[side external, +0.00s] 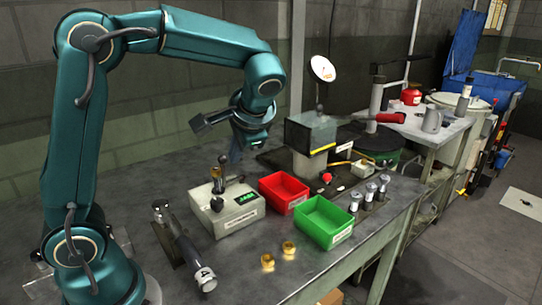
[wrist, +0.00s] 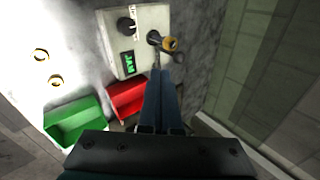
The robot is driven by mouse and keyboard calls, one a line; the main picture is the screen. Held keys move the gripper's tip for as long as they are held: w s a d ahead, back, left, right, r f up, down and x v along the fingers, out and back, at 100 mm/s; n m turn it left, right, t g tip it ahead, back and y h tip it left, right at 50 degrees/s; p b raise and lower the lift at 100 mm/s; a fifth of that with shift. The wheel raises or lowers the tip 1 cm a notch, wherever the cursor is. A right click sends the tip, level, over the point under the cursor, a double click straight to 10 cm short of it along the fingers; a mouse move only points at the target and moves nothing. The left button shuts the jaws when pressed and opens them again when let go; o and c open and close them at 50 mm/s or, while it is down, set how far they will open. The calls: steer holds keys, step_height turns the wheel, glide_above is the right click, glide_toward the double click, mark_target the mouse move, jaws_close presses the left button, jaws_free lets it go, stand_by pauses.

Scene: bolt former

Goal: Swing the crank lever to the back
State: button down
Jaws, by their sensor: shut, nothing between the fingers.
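A pale box (side external: 225,210) with a green display stands on the bench. On it are a black knob (side external: 217,204) and a dark upright lever-like part (side external: 223,162) with brass at its foot. I cannot tell for sure which is the crank lever. The box also shows in the wrist view (wrist: 140,22), with the black knob (wrist: 125,26) and a dark rod end beside a brass piece (wrist: 169,44). My gripper (side external: 235,157) is shut and empty, pointing down just behind the upright part. In the wrist view my fingertips (wrist: 159,72) are close to the brass piece; contact cannot be told.
A red bin (side external: 283,190) and a green bin (side external: 322,222) stand right of the box. Two brass nuts (side external: 268,262) lie in front. Behind the bins is a machine with a red-handled lever (side external: 390,117).

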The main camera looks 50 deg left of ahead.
mark_target(223, 161)
steer(key=a+f, duration=0.3)
steer(key=a, duration=0.2)
steer(key=shift+w+a+f, duration=0.15)
steer(key=shift+w, duration=0.3)
steer(key=shift+s+a+m+t, duration=0.25)
steer(key=shift+a+m+t, duration=0.2)
steer(key=shift+m, duration=0.35)
steer(key=a+m+t, duration=0.1)
steer(key=m+t+h, duration=0.1)
steer(key=m, duration=0.1)
steer(key=shift+s+a, duration=0.4)
steer(key=shift+w+a, duration=0.25)
steer(key=shift+a, duration=0.6)
steer(key=shift+w+a, duration=0.3)
steer(key=shift+a, duration=0.5)
steer(key=shift+w+a, duration=0.25)
steer(key=shift+a, duration=0.6)
